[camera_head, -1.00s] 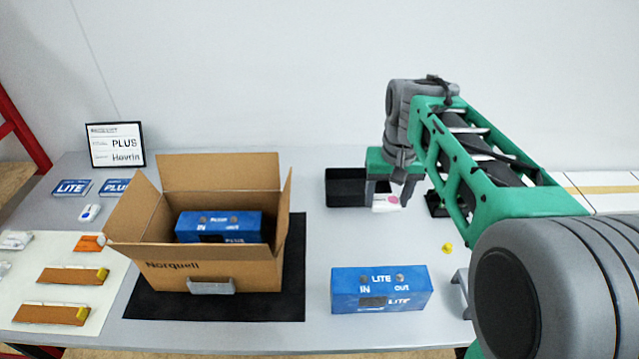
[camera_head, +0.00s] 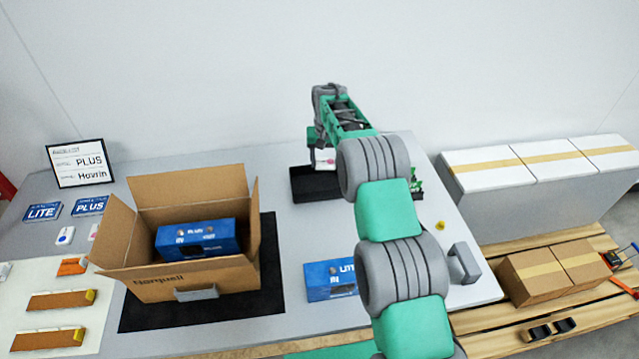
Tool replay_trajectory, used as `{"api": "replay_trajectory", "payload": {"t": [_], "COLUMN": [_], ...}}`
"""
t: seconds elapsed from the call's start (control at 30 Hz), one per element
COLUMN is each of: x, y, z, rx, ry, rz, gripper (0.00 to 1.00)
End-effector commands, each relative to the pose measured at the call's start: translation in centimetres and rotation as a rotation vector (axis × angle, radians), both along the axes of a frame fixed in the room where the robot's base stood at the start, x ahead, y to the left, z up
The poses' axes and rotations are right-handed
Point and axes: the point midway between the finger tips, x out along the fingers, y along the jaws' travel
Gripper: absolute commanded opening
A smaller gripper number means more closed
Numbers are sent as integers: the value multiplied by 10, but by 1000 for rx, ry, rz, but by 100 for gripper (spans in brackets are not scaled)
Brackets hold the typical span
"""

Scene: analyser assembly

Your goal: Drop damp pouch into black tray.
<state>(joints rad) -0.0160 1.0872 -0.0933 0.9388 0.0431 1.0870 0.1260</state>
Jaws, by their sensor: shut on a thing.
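The black tray (camera_head: 300,190) sits at the back of the table, right of the cardboard box. My gripper (camera_head: 320,158) is over the tray, pointing down, and is shut on the pouch. The pouch (camera_head: 326,156) is small and white with a pink mark, and shows at the fingers, above the tray. My arm partly hides the tray's right side. The view is too small to tell how high the pouch is above the tray floor.
An open cardboard box (camera_head: 188,280) holding a blue PLUS unit (camera_head: 195,240) stands on a black mat (camera_head: 265,290). A blue LITE unit (camera_head: 325,280) is partly behind my arm. A yellow piece (camera_head: 440,225) and a grey bracket (camera_head: 464,262) lie at right. The table's middle is clear.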

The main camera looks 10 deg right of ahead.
Motion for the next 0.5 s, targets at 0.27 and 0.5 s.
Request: {"api": "replay_trajectory", "payload": {"t": [0.27,0.5], "x": [-1,-1], "y": [-1,0], "z": [-41,-49], "rx": [1,0], "ry": [4,1], "rz": [0,0], "gripper": [21,21]}}
